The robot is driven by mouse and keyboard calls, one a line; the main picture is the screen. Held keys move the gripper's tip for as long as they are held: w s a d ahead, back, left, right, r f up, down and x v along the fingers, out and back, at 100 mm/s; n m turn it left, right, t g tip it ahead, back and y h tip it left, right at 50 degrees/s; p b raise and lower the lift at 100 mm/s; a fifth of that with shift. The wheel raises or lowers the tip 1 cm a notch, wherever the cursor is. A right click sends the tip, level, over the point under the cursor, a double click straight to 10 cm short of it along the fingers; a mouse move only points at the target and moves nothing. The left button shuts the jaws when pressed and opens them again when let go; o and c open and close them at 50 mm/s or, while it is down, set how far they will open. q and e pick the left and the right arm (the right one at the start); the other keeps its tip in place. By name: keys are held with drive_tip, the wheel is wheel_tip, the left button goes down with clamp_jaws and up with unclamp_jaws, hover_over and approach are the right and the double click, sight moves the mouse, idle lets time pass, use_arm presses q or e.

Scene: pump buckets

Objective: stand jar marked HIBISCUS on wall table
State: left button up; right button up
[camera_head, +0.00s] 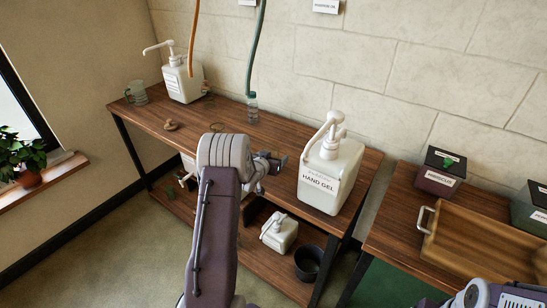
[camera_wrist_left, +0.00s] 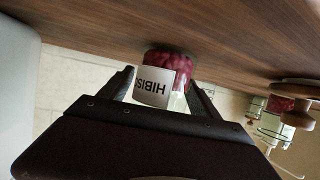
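The jar marked HIBISCUS shows in the left wrist view as a small glass jar (camera_wrist_left: 168,65) with dark red contents and a white label, of which "HIBIS" can be read. My left gripper (camera_wrist_left: 163,82) has one finger on each side of it and looks shut on it; in the head view this gripper (camera_head: 277,162) is low over the wall table (camera_head: 215,110). The jar's base is close to the wood; I cannot tell whether it touches. I cannot make out the jar in the head view. My right arm shows only at the bottom right corner, its fingers out of view.
A white HAND GEL pump bucket (camera_head: 332,175) stands just right of my left gripper. A bottle (camera_head: 252,108), a wooden knob (camera_head: 171,125), a glass mug (camera_head: 137,93) and another pump bucket (camera_head: 183,82) are on the wall table. A wooden tray (camera_head: 475,245) is on the right table.

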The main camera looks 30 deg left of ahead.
use_arm(q)
drive_tip(key=shift+r, duration=0.35)
drive_tip(key=p+v, duration=0.1)
drive_tip(key=v, duration=1.1)
drive_tip(key=shift+f, duration=0.1)
drive_tip(key=shift+d+f, duration=0.2)
drive_tip(key=shift+d, duration=0.1)
drive_tip(key=s+d+f+m+g+h, duration=0.1)
drive_tip(key=s+d+f+g, duration=0.2)
drive_tip(key=s+d+g, duration=0.3)
drive_tip(key=s+d+f+g+h, duration=0.1)
drive_tip(key=s+d+g, duration=0.5)
drive_tip(key=s+d, duration=0.7)
drive_tip(key=s+f, duration=0.1)
drive_tip(key=s, duration=0.2)
drive_tip(key=shift+s+d+f+m, duration=0.25)
drive_tip(key=shift+s+f+m, duration=0.15)
